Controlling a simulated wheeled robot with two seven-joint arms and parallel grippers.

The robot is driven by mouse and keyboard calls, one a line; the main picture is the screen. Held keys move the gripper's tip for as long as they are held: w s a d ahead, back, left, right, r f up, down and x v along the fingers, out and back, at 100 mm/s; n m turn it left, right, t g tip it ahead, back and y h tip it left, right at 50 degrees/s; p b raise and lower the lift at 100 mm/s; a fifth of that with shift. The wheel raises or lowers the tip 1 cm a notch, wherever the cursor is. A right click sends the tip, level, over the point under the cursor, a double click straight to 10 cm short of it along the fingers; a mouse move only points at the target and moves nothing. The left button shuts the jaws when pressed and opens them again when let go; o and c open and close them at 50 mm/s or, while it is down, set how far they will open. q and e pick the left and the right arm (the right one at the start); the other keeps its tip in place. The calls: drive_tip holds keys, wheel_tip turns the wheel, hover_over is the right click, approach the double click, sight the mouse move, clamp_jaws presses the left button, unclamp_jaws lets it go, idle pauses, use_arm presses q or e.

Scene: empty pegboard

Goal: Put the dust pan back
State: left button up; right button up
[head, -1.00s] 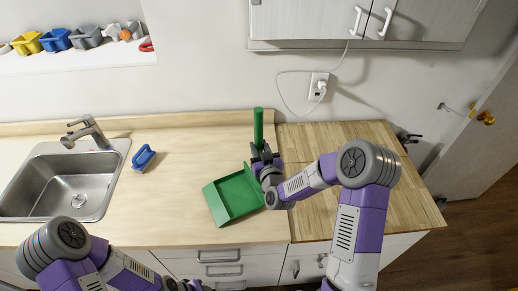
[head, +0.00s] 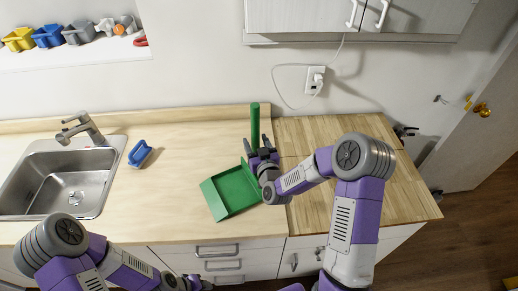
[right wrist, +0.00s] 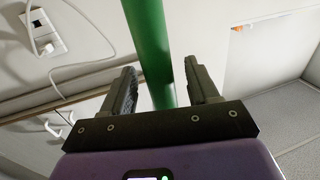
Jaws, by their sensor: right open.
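The green dust pan (head: 231,192) lies on the light wooden counter, its tray open to the front left. Its long green handle (head: 255,120) stands upright at the tray's back right corner. My right gripper (head: 258,148) is open at the lower part of the handle. In the right wrist view the handle (right wrist: 150,40) runs between the two dark fingers (right wrist: 160,85), with a gap on the right side; whether the left finger touches it I cannot tell. My left gripper (head: 190,284) is at the bottom edge, mostly cut off, and its fingers are not clear.
A blue brush-like object (head: 139,154) lies on the counter right of the sink (head: 75,185). A wall outlet (head: 314,78) with a white cable is behind. Dark hooks (head: 405,131) are on the right wall beside a door (head: 480,150). The right counter is clear.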

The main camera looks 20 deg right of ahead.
drive_tip(key=s+p, duration=0.6)
drive_tip(key=s, duration=0.6)
drive_tip(key=s+a+f+g+y, duration=0.2)
drive_tip(key=s+a+f+g, duration=0.15)
drive_tip(key=f, duration=0.35)
drive_tip(key=s+a+f+g+y, duration=0.2)
drive_tip(key=a+f+g, duration=0.25)
drive_tip(key=f, duration=0.25)
drive_tip(key=s+a+f+m+g, duration=0.1)
drive_tip(key=s+a+f+g, duration=0.1)
drive_tip(key=s, duration=0.5)
drive_tip(key=s+a+f+m+g+y, duration=0.1)
drive_tip(key=s+a+f+g, duration=0.1)
drive_tip(key=s+f+g, duration=0.3)
drive_tip(key=s+g, duration=0.2)
drive_tip(key=shift+f+g, duration=0.3)
wheel_tip(320, 180, down, 19)
drive_tip(key=b, duration=1.9)
drive_tip(key=shift+f, duration=0.2)
